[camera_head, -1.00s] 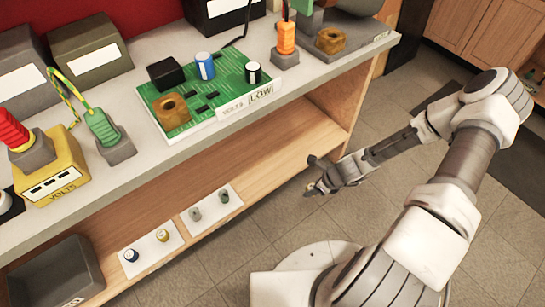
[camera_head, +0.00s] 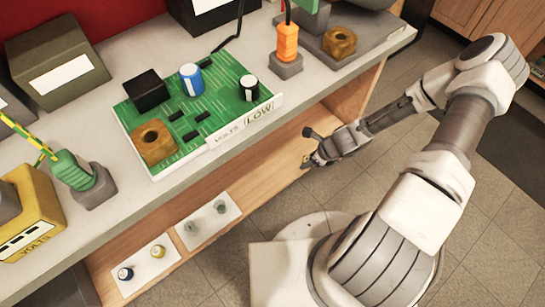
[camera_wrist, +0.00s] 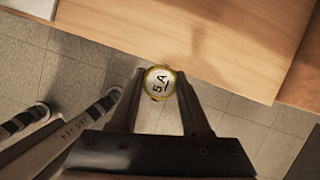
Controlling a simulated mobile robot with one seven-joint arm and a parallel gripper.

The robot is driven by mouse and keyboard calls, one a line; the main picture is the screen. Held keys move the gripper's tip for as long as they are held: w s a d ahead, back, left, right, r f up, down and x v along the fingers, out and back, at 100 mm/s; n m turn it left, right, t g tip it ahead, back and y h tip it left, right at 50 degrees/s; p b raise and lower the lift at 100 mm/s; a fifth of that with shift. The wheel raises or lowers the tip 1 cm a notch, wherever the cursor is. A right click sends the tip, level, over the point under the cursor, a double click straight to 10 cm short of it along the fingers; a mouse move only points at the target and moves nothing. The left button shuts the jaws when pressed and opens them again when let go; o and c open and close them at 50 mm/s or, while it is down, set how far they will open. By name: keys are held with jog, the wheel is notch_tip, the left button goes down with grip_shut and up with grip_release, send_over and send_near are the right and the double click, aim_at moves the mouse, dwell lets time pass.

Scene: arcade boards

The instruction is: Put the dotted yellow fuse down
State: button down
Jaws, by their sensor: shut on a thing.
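My gripper (camera_head: 309,160) is shut on a small round fuse (camera_wrist: 159,82). In the wrist view the fuse shows a pale top marked "5 A" and a yellow rim. Its sides are hidden, so I cannot see any dots. In the head view the gripper hangs beside the front edge of the low wooden shelf (camera_head: 270,165), below the counter top. In the wrist view the fuse is over the grey floor, close to the shelf edge (camera_wrist: 215,78).
On the low shelf, one white card (camera_head: 141,283) holds a blue-and-white fuse and a yellow one; another (camera_head: 206,234) holds two grey-green ones. A green board (camera_head: 222,122) labelled LOW lies on the counter. The shelf's right part looks clear.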

jog(key=w+a+f+b, duration=0.1)
jog(key=w+a+f, duration=0.1)
jog(key=a, duration=0.1)
jog(key=w+a+f+b, duration=0.1)
jog(key=w+a+f, duration=0.1)
jog(key=a, duration=0.1)
jog(key=w+a+f+b, duration=0.1)
jog(key=a+f+b, duration=0.1)
jog(key=a+f, duration=0.1)
jog(key=shift+w+a, duration=0.4)
jog(key=shift+f+b, duration=1.1)
jog(key=shift+f, duration=0.85)
jog(key=shift+c, duration=1.8)
grip_release()
jog(key=shift+f, duration=0.1)
jog(key=p+v, duration=0.4)
jog(key=v, duration=0.8)
jog(key=shift+p, duration=0.35)
jog(key=shift+s, duration=0.1)
